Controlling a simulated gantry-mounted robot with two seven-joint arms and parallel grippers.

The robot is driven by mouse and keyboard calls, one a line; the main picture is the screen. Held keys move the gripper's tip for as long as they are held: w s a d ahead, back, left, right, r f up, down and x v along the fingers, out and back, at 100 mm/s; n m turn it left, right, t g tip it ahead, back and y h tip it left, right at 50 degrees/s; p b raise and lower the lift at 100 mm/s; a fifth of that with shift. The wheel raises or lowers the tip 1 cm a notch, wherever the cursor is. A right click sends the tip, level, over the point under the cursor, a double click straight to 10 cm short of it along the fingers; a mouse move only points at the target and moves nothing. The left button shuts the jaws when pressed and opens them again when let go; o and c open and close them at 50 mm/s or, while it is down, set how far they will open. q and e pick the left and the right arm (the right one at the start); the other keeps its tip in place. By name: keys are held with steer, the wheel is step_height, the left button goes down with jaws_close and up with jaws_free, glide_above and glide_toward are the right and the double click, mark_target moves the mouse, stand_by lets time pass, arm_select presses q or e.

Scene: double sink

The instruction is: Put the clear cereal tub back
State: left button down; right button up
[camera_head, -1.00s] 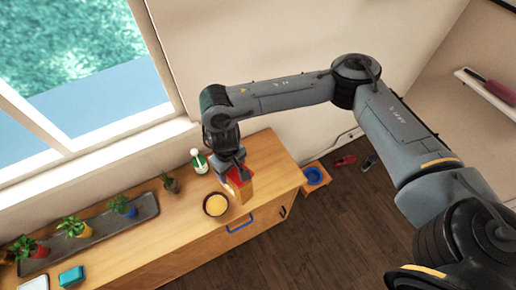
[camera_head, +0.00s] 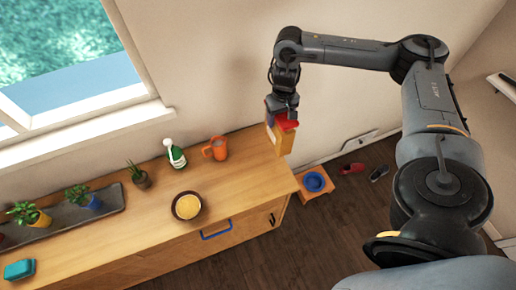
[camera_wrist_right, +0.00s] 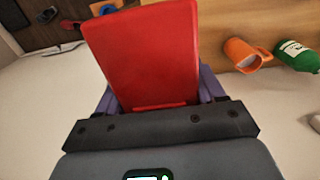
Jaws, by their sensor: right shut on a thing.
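The cereal tub (camera_head: 281,140) has a red lid and a yellowish body. In the head view it is upright at the right end of the wooden counter, near the wall. My right gripper (camera_head: 284,114) is shut on its top end from above. In the right wrist view the red lid (camera_wrist_right: 150,55) fills the space between the purple-grey fingers, and the body below is hidden. I cannot tell whether its base touches the counter. My left gripper is not in view.
On the counter (camera_head: 245,180) are a bowl of yellow food (camera_head: 187,206), an orange mug (camera_head: 216,149), a green bottle (camera_head: 175,154) and potted plants on a dark tray (camera_head: 70,212). A blue bowl (camera_head: 314,182) sits on a low wooden stand on the floor. The counter's right end is mostly clear.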

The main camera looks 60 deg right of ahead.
steer(key=w+d+f, duration=0.2)
steer(key=w+f, duration=0.7)
steer(key=f, duration=0.4)
steer(key=shift+w+d+f, duration=0.15)
steer(key=shift+w+d, duration=0.1)
stand_by(0.5)
steer(key=shift+f, duration=0.1)
steer(key=o, duration=1.7)
